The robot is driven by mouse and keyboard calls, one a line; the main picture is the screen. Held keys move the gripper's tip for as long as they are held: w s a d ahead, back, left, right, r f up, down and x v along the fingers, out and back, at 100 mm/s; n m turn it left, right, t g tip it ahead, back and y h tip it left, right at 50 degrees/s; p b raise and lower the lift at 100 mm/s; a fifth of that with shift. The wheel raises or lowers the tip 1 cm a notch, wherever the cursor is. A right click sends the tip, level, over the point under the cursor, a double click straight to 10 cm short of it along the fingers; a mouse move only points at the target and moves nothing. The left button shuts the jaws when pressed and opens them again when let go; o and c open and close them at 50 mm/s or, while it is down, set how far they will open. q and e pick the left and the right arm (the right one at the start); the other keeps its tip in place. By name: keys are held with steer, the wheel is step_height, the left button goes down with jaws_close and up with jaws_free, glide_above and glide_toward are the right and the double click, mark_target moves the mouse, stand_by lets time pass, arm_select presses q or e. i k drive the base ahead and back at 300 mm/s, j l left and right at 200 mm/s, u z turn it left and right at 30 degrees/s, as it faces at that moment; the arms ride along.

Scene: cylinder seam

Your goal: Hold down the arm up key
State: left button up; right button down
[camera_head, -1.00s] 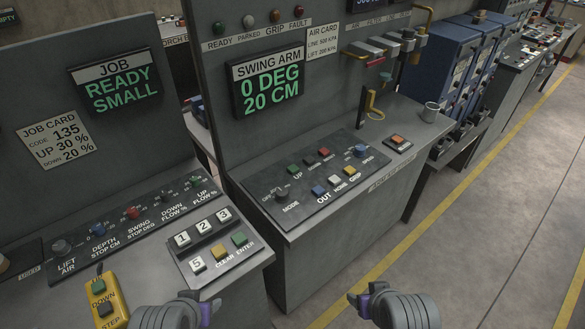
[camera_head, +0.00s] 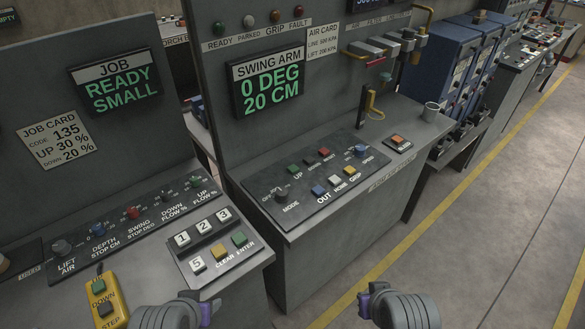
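The green arm up key (camera_head: 293,169) sits at the back left of the sloped swing arm panel (camera_head: 265,185), above the label UP. Nothing touches it. The swing arm display (camera_head: 268,84) reads 0 DEG, 20 CM. My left gripper (camera_head: 207,312) is at the bottom edge, in front of the left console and well short of the key. My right gripper (camera_head: 364,304) is at the bottom, over the floor in front of the swing arm console. Neither holds anything that I can see. Their fingers are seen too edge-on to tell open from shut.
Red, blue, white and yellow keys and knobs share the panel. The left console has a number keypad (camera_head: 213,242) and a yellow pendant (camera_head: 106,301). The floor at right is clear.

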mark_target(292, 169)
steer(key=i+l, duration=0.8)
steer(key=l, duration=0.25)
steer(key=u, duration=1.65)
